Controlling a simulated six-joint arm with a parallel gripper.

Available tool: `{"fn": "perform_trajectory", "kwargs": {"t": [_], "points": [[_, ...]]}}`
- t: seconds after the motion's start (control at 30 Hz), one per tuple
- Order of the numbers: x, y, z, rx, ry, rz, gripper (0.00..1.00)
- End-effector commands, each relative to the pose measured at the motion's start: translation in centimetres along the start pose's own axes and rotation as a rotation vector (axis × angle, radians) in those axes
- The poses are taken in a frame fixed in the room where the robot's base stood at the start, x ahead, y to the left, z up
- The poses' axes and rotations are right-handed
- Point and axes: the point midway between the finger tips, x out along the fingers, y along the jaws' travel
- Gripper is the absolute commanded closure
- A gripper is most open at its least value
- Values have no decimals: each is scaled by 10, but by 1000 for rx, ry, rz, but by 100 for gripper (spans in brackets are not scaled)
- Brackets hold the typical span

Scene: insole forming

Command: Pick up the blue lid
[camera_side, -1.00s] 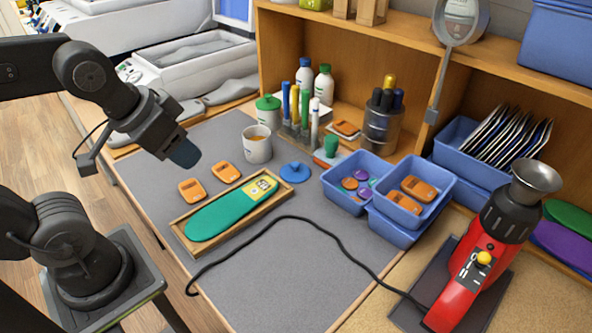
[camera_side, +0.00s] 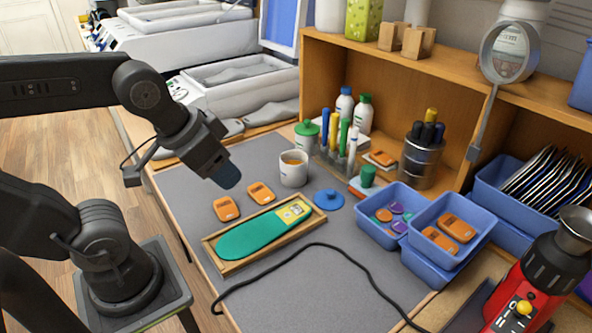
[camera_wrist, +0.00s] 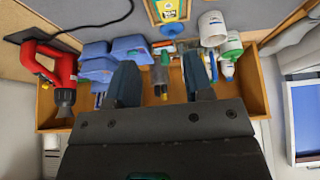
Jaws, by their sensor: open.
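The blue lid (camera_side: 328,199) is a round disc with a small knob on top. It lies flat on the grey mat, right of the wooden tray and in front of the white cup. In the wrist view a small blue shape that looks like the lid (camera_wrist: 168,29) shows near the top, beyond the fingers. My gripper (camera_side: 229,179) hangs in the air above the left part of the mat, above the orange pieces, well left of the lid. In the wrist view its two fingers (camera_wrist: 160,82) are spread apart with nothing held between them.
The wooden tray (camera_side: 209,245) holds a green insole. Two orange pieces (camera_side: 243,201) lie behind it. A white cup (camera_side: 293,168), a rack of markers (camera_side: 338,152) and blue bins (camera_side: 383,234) stand around the lid. A black cable (camera_side: 330,247) crosses the mat in front.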

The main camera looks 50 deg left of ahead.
Motion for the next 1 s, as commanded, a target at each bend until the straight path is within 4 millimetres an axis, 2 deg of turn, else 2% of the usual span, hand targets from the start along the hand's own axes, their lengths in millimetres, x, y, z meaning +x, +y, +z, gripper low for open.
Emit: {"fn": "perform_trajectory", "kwargs": {"t": [0.27,0.37,0.47,0.67,0.87,1.0], "points": [[0,0,-1,-5,-1,0,48],[0,0,-9,-58,-17,-1,48],[2,-1,-30,-194,-57,-8,48],[22,-4,-94,-634,-172,-61,48],[66,-8,-153,-1093,-272,-173,48],[108,-12,-184,-1394,-320,-278,48]]}}
